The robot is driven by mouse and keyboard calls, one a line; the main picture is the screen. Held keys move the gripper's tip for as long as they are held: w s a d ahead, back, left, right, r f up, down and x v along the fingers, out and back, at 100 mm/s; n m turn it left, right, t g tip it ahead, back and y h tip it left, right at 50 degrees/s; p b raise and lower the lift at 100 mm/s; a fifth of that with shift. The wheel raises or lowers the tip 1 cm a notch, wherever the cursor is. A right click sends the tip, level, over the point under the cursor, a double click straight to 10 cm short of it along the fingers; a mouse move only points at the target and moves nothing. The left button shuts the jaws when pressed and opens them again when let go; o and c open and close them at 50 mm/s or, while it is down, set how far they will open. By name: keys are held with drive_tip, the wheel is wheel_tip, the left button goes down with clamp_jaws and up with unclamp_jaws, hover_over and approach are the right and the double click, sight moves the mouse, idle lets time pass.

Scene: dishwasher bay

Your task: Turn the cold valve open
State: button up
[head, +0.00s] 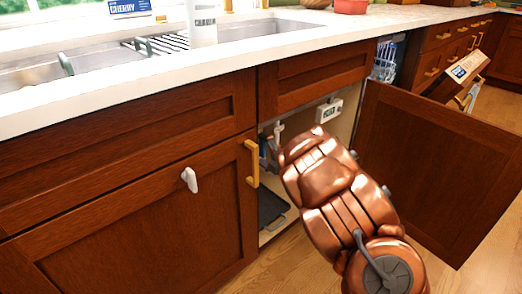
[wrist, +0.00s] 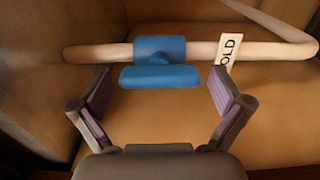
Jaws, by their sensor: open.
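The cold valve (wrist: 158,76) shows in the wrist view as a blue body on a pale pipe, with a blue bar handle in front of it. The handle lies lengthwise, roughly in line with the pipe. A white tag (wrist: 229,50) with the letters "OLD" visible hangs on the pipe to its right. My gripper (wrist: 158,93) is open, with one finger on each side of the handle and a gap at both ends. In the head view my arm reaches into the open under-sink cabinet and hides the gripper.
The open cabinet door (head: 440,165) stands to the right of my arm. A closed door (head: 150,215) with a yellow handle is to the left. A white device with a display (head: 329,110) and a dark tray (head: 271,208) are inside the cabinet. The countertop (head: 130,75) runs above.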

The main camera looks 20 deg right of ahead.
drive_tip(key=shift+s+d, duration=0.1)
drive_tip(key=v, duration=1.1)
drive_tip(key=shift+s, duration=0.35)
drive_tip(key=shift+d, duration=0.1)
